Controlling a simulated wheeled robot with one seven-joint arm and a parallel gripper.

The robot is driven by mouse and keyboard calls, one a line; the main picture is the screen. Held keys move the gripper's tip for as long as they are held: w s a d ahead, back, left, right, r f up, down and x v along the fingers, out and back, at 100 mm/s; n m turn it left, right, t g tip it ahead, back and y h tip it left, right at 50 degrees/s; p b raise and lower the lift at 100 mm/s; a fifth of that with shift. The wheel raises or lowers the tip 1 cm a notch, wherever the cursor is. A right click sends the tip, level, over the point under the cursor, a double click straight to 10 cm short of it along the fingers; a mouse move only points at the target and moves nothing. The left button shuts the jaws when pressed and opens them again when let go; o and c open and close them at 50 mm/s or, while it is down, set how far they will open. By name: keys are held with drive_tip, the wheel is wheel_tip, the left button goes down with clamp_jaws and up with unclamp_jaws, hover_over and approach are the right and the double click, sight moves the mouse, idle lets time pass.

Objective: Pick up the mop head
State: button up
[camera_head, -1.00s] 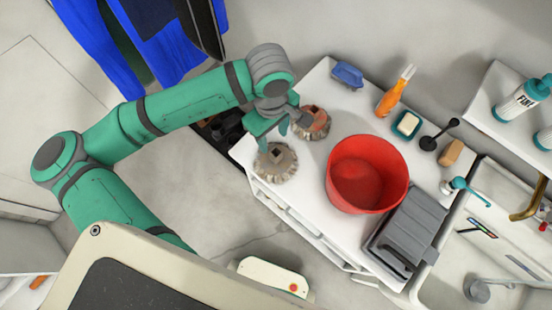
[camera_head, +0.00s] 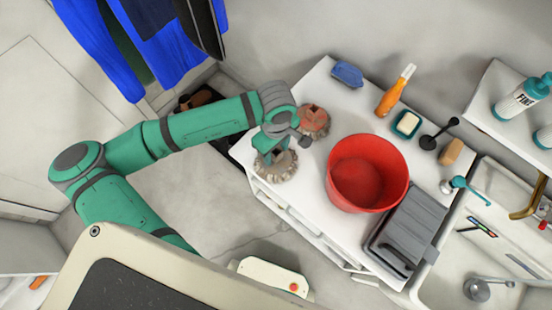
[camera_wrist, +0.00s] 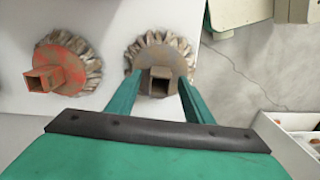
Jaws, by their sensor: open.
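Two round mop heads with fringed edges lie on the white counter. The grey-brown mop head (camera_head: 277,170) is near the counter's left front edge, and the reddish one (camera_head: 314,121) is behind it. My gripper (camera_head: 274,158) is open over the grey-brown mop head and hides part of it. In the wrist view, the grey-brown mop head (camera_wrist: 160,62) has a square socket in its middle. The fingertips of my gripper (camera_wrist: 158,80) stand on either side of that socket. The reddish mop head (camera_wrist: 66,68) with its own square socket lies to the left, apart from the fingers.
A red bucket (camera_head: 367,173) stands on the counter (camera_head: 318,193) right of the mop heads, with a grey box (camera_head: 405,232) beside it. A sink is at right.

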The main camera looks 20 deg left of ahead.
drive_tip(key=shift+f, duration=0.25)
clamp_jaws()
drive_tip(key=shift+r, duration=0.1)
